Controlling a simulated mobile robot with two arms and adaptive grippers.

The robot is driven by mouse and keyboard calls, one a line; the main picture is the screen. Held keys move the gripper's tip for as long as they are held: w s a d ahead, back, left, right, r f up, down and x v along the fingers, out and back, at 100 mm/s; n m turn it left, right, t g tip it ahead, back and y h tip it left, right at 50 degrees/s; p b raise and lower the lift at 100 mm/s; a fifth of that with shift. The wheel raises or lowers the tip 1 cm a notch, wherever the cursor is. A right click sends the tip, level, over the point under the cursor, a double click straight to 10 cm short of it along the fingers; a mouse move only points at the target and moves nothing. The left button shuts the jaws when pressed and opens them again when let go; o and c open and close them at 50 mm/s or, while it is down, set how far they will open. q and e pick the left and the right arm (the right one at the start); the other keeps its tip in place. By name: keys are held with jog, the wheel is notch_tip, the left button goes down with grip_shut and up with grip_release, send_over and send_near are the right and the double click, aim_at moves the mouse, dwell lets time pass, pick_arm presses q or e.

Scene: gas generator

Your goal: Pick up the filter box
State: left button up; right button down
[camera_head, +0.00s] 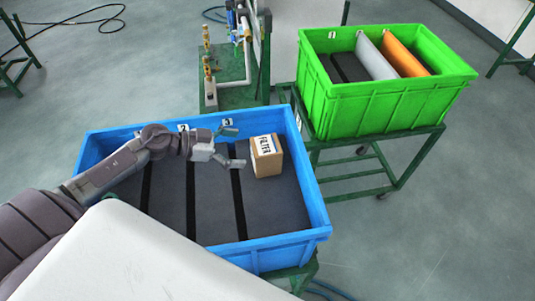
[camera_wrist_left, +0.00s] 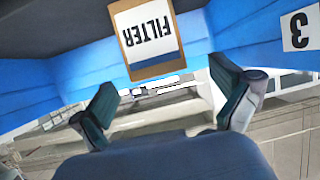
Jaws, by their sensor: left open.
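The filter box (camera_head: 267,156) is a small brown cardboard box with a white FILTER label. It stands in the right part of the blue crate (camera_head: 283,240), near the crate's back right wall. My left gripper (camera_head: 236,148) is open, left of the box and apart from it in the head view. In the left wrist view the box (camera_wrist_left: 145,40) shows upside down beyond the two spread fingers (camera_wrist_left: 170,108), with nothing between them. My right gripper is in neither view.
The blue crate has dark dividing strips and number labels on its back wall. A green crate (camera_head: 390,105) with grey and orange panels stands on a stand at the back right. A green bench with pipes and brass fittings (camera_head: 235,90) is behind the blue crate.

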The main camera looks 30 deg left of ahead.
aim_at(263, 150)
pick_arm(q)
jog(key=x, duration=0.2)
jog(key=shift+w+d, duration=0.2)
jog(key=shift+w, duration=0.05)
jog(key=shift+w+d+f+p, duration=0.2)
jog(key=shift+w+d+p, duration=0.1)
jog(key=shift+d, duration=0.2)
jog(key=p+x, duration=0.1)
jog(key=x, duration=0.2)
jog(key=shift+d, duration=0.35)
jog(key=shift+w+d+f, duration=0.25)
jog(key=shift+d, duration=0.1)
jog(key=shift+a, duration=0.1)
jog(key=shift+c, duration=1.2)
jog(key=c, duration=0.8)
jog(key=shift+s, duration=0.1)
jog(key=shift+c, duration=0.8)
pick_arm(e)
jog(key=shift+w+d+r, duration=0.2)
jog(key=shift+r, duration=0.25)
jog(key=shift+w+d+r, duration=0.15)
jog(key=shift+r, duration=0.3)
